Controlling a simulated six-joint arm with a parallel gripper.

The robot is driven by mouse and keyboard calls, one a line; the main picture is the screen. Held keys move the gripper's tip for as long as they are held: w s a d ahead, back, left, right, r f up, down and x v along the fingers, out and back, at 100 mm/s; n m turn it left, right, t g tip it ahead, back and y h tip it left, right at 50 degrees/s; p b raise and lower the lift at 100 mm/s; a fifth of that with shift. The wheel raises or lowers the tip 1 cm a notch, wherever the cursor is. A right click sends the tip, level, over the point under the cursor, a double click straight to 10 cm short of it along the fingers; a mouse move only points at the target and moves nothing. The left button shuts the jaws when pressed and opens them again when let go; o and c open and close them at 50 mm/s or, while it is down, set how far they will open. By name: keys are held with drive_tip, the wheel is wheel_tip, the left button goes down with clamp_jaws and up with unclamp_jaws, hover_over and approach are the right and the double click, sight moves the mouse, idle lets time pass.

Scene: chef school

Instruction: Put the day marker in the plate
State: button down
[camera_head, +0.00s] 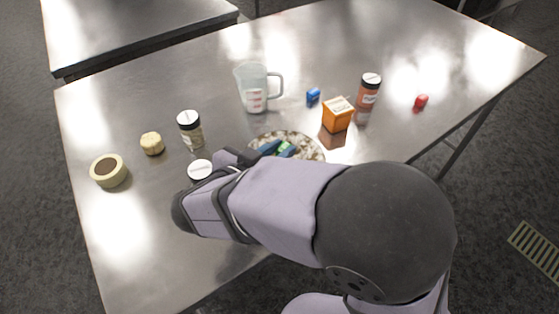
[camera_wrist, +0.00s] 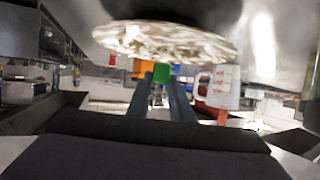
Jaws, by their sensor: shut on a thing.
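A patterned plate (camera_head: 316,151) lies on the steel table, partly hidden behind my arm. It also shows large across the top of the wrist view (camera_wrist: 125,38). My gripper (camera_head: 279,149) is over the plate in the head view, its two dark blue fingers shut on a small green block, which I take as the day marker (camera_head: 287,151). In the wrist view the green day marker (camera_wrist: 160,73) sits between the fingertips, close to the plate's edge. I cannot tell whether it touches the plate.
A measuring cup (camera_head: 252,90), blue block (camera_head: 313,95), orange box (camera_head: 337,115) and red-brown jar (camera_head: 369,91) stand behind the plate. A red block (camera_head: 421,101) is right.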

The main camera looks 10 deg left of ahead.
drive_tip(key=shift+f, duration=1.85)
drive_tip(key=shift+f, duration=0.2)
drive_tip(key=c, duration=1.6)
unclamp_jaws()
drive_tip(key=shift+r, duration=0.1)
drive_tip(key=shift+r, duration=0.15)
drive_tip(key=b+v, duration=0.1)
drive_tip(key=v, duration=1.1)
